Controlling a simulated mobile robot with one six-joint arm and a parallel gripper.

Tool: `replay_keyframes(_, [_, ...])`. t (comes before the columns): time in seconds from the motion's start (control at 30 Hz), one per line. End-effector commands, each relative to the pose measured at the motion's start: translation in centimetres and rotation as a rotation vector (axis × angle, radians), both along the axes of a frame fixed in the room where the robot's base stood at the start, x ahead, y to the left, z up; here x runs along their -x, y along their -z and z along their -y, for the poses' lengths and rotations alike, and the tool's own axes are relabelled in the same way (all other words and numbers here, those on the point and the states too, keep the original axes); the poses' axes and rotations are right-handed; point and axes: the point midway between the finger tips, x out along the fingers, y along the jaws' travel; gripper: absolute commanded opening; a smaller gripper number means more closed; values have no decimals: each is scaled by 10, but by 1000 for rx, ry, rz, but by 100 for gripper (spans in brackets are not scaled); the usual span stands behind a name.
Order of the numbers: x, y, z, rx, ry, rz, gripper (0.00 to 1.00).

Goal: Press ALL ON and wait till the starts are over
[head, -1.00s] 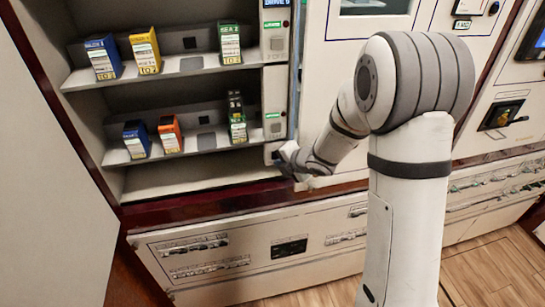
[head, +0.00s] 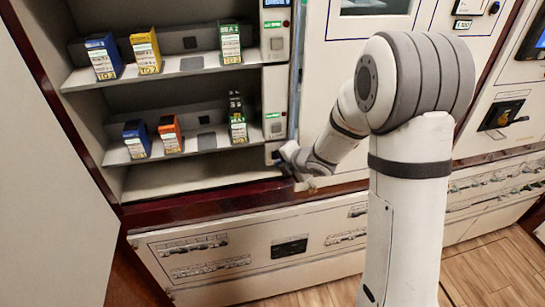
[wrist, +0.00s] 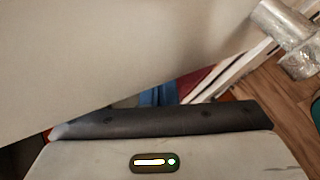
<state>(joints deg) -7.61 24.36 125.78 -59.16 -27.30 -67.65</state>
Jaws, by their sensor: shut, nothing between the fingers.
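My gripper (head: 285,155) is shut and empty at the end of my bent arm in the head view. It is at the lower end of the narrow column to the right of the shelves, close to its lowest plate. I cannot tell whether it touches. The labels are too small to read, so I cannot tell which control is ALL ON. The wrist view shows a pale surface close up, but no button.
The upper shelf (head: 180,67) holds blue, yellow and green breaker blocks. The lower shelf (head: 185,148) holds blue, orange and dark green-labelled ones. A dark red ledge (head: 200,207) runs below. Cabinet panels stand to the right, and a pale panel (head: 50,180) closes the left.

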Motion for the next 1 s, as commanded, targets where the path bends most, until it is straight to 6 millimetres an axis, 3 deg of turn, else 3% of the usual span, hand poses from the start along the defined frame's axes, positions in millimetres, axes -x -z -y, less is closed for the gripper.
replay_keyframes(1.0, [-12, -1, -2, 0, 0, 2, 0])
